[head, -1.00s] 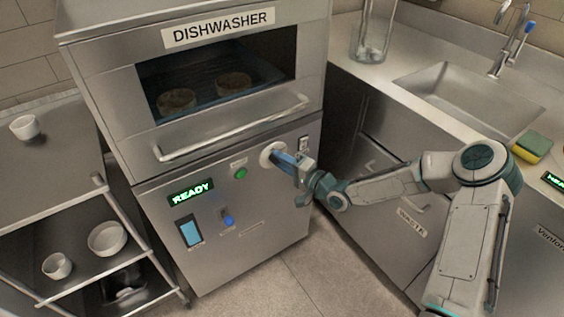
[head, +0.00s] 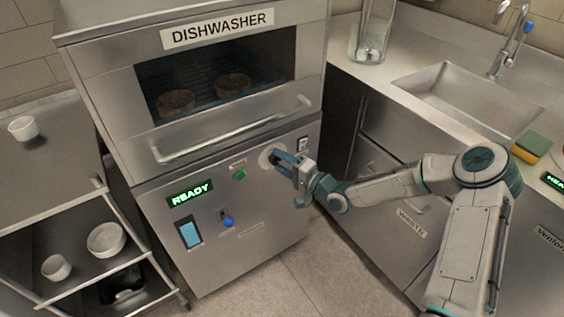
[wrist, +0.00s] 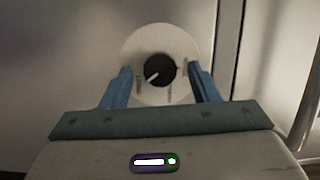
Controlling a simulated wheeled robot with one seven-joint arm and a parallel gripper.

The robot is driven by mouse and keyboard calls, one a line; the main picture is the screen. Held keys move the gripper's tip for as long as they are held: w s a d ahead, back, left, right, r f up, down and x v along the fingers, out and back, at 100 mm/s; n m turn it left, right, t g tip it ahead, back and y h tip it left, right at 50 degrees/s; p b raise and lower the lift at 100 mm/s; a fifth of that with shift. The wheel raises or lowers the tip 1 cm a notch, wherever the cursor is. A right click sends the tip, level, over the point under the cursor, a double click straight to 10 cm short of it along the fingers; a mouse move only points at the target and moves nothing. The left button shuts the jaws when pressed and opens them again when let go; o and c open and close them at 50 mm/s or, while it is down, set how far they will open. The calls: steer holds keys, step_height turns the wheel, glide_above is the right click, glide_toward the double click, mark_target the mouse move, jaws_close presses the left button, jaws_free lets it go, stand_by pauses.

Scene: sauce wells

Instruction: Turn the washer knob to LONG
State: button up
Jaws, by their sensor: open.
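The washer knob (wrist: 160,71) is a dark round knob with a white pointer line. In the wrist view the line points to the lower left. It sits on a round pale dial plate (wrist: 135,50) with small marks that I cannot read; the plate also shows in the head view (head: 265,158) on the dishwasher's (head: 250,200) lower front. My gripper (wrist: 160,78) is open, its two blue fingers on either side of the knob with a visible gap to each. In the head view my gripper (head: 284,160) is at the dial and hides most of the knob.
A green READY display (head: 190,193), a green button (head: 239,174) and a blue button (head: 228,222) are on the same panel. The dishwasher's long handle (head: 235,130) runs above. A shelf with white bowls (head: 106,239) stands left. The floor in front (head: 270,280) is clear.

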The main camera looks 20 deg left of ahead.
steer(key=v, duration=1.3)
steer(key=shift+d, duration=0.35)
